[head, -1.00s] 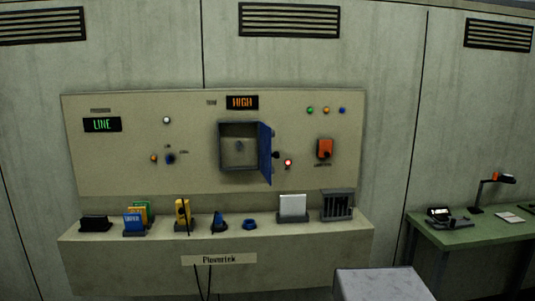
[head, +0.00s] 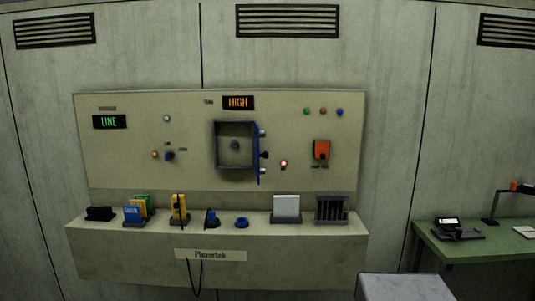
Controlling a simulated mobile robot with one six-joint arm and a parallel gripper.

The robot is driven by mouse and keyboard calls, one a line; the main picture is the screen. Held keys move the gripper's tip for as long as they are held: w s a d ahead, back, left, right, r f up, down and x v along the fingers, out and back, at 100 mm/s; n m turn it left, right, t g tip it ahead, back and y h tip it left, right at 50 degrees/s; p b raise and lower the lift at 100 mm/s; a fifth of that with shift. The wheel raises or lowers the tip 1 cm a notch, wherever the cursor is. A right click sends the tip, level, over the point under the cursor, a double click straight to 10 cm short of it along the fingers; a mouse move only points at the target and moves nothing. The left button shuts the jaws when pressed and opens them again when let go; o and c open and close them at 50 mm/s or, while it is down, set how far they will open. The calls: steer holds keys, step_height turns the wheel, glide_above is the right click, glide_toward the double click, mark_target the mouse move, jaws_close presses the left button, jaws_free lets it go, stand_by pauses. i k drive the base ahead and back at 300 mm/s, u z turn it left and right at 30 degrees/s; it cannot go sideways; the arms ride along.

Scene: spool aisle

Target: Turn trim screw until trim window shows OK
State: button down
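The trim window (head: 238,103) at the top of the panel reads HIGH in orange letters. Below it a blue-framed recessed box (head: 217,145) stands with its blue door (head: 257,152) swung open to the right. Inside the box is a small dark round part that looks like the trim screw (head: 235,145); its slot is too small to make out. My gripper is not in the head view.
A shelf (head: 90,240) below the panel (head: 130,180) carries tools, cards and holders, including a yellow device (head: 179,207) with a dangling cable. A pale block (head: 405,288) stands at the front right. A green desk (head: 480,242) stands at the right. A LINE display (head: 110,122) is lit green.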

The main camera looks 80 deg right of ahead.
mark_target(235, 144)
steer(key=u, duration=0.05)
steer(key=k, duration=1.85)
steer(key=z, duration=1.8)
steer(key=i, duration=0.95)
steer(key=z, duration=0.05)
